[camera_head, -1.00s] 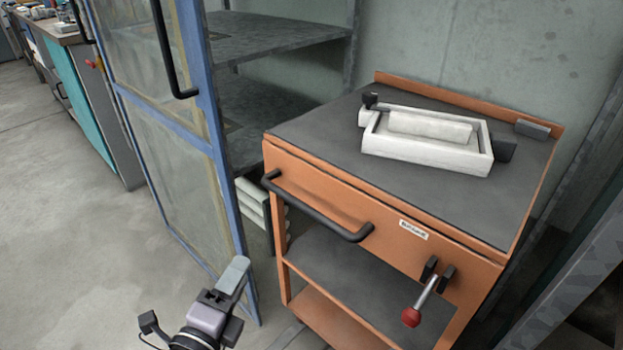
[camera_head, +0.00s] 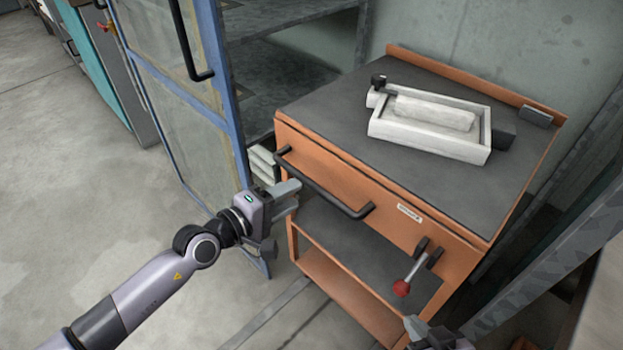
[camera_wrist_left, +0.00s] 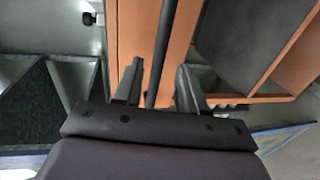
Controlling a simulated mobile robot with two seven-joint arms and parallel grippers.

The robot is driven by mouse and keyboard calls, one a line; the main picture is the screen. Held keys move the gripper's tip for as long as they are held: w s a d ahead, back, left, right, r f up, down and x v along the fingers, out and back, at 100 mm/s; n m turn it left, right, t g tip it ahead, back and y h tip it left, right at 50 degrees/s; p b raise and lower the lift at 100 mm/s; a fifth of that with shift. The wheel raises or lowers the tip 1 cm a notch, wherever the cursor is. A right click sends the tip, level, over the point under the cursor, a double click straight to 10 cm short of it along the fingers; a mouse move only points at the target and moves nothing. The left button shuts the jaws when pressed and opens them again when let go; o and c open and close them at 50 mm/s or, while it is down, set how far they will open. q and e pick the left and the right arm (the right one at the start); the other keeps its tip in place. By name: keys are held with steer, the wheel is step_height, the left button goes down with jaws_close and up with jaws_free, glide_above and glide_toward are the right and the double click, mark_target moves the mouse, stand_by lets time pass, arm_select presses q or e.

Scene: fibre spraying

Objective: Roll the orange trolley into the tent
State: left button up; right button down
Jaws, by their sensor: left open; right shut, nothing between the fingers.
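The orange trolley (camera_head: 340,172) stands at the right in the head view, with a dark top and a lower shelf. Its black bar handle (camera_head: 325,185) runs along the front, and a red-knobbed lever (camera_head: 402,287) sits to the right below it. My left gripper (camera_head: 289,200) is open by the handle's left part. In the left wrist view the handle (camera_wrist_left: 163,55) runs between the open fingers (camera_wrist_left: 158,85). My right gripper (camera_head: 412,328) shows only partly at the bottom edge. The tent, a blue-framed enclosure with a clear panel door (camera_head: 185,115), stands left of the trolley.
A white tray (camera_head: 432,145) with a roller lies on the trolley top. Grey shelves (camera_head: 290,85) stand behind the door. A metal post (camera_head: 560,250) is close on the trolley's right. The floor (camera_head: 60,210) at left is clear.

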mark_target(309, 187)
arm_select(q)
steer(key=shift+b+x, duration=0.9)
steer(key=shift+x, duration=2.6)
steer(key=shift+s, duration=0.1)
steer(key=shift+c, duration=0.4)
